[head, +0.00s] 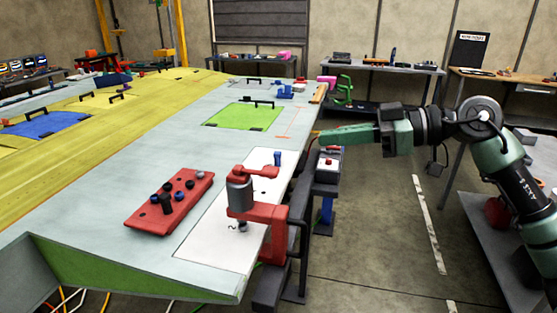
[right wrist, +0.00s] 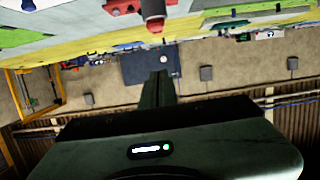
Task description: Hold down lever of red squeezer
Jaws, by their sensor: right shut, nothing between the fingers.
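The red squeezer (head: 272,222) is clamped at the right edge of the wing table in the head view. It has a grey cylinder and a red lever (head: 262,173) on top, lying roughly level. My right gripper (head: 320,137) is shut and empty. In the head view it appears farther back and to the right of the squeezer, apart from the lever. Its closed fingers show in the right wrist view (right wrist: 161,82), where red parts appear at the top edge, too cropped to identify surely. My left gripper is not in view.
A red tray (head: 150,216) with several dark and blue knobs lies left of the squeezer. A white sheet (head: 205,240) is under the squeezer. A green panel (head: 243,117) lies farther back. A small stand with a red button (head: 328,161) is below my right gripper.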

